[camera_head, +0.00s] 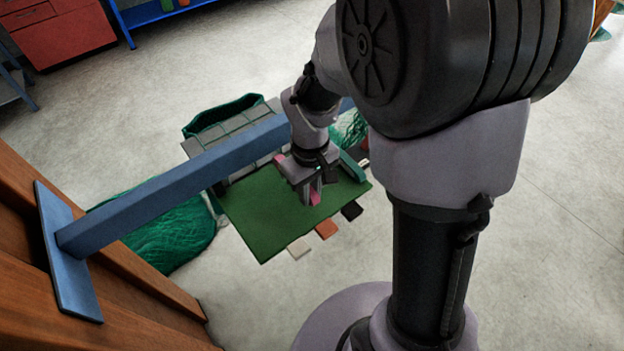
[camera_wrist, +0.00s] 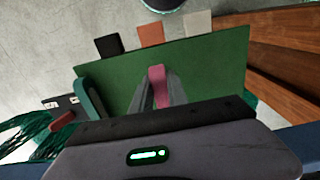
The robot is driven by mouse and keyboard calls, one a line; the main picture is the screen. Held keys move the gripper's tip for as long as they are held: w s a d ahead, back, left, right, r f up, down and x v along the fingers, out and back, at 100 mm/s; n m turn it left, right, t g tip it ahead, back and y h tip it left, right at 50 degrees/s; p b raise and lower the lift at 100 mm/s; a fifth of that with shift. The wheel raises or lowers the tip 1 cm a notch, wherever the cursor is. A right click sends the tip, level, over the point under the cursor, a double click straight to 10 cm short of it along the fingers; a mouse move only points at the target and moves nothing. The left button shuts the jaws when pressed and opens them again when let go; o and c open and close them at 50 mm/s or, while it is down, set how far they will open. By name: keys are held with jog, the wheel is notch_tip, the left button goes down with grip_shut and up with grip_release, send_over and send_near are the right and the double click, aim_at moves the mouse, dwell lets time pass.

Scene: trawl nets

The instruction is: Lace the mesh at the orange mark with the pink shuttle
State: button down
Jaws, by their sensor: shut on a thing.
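My gripper (camera_head: 311,196) is above the green mesh panel (camera_head: 262,222), shut on the pink shuttle (camera_head: 315,193). In the wrist view the pink shuttle (camera_wrist: 157,73) sticks out between the two grey fingers (camera_wrist: 156,94), over the green panel (camera_wrist: 205,62). Whether it touches the panel I cannot tell. The orange mark (camera_head: 326,229) is a flat tab at the panel's near edge, between a black tab (camera_head: 352,210) and a whitish tab (camera_head: 299,248). The orange mark also shows in the wrist view (camera_wrist: 150,35), beyond the shuttle's tip. Individual mesh openings cannot be made out.
A blue beam (camera_head: 170,188) crosses behind my gripper from a wooden wall (camera_head: 120,290). A grey slotted rack (camera_head: 222,130) stands behind the panel. Green netting (camera_head: 175,238) is bunched at left. A teal piece (camera_wrist: 92,100) stands beside the panel. The floor in front is clear.

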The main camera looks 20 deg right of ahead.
aim_at(311, 209)
notch_tip(311, 209, down, 4)
jog(key=b, duration=0.3)
jog(key=shift+f, duration=0.2)
jog(key=shift+w+r, duration=0.15)
jog(key=shift+w, duration=0.2)
jog(key=shift+w+a+p, duration=0.45)
jog(key=shift+w+a, duration=0.05)
jog(key=shift+w, duration=1.05)
jog(key=shift+w+a+p, duration=0.45)
jog(key=shift+w+a, duration=0.1)
jog(key=shift+w, duration=1)
jog(key=shift+w+a+p, duration=0.45)
jog(key=shift+w+a, duration=0.05)
jog(key=shift+w, duration=1.05)
jog(key=c, duration=1.2)
grip_release()
notch_tip(311, 209, up, 18)
jog(key=p, duration=0.3)
jog(key=shift+f+p, duration=0.25)
jog(key=shift+p, duration=0.1)
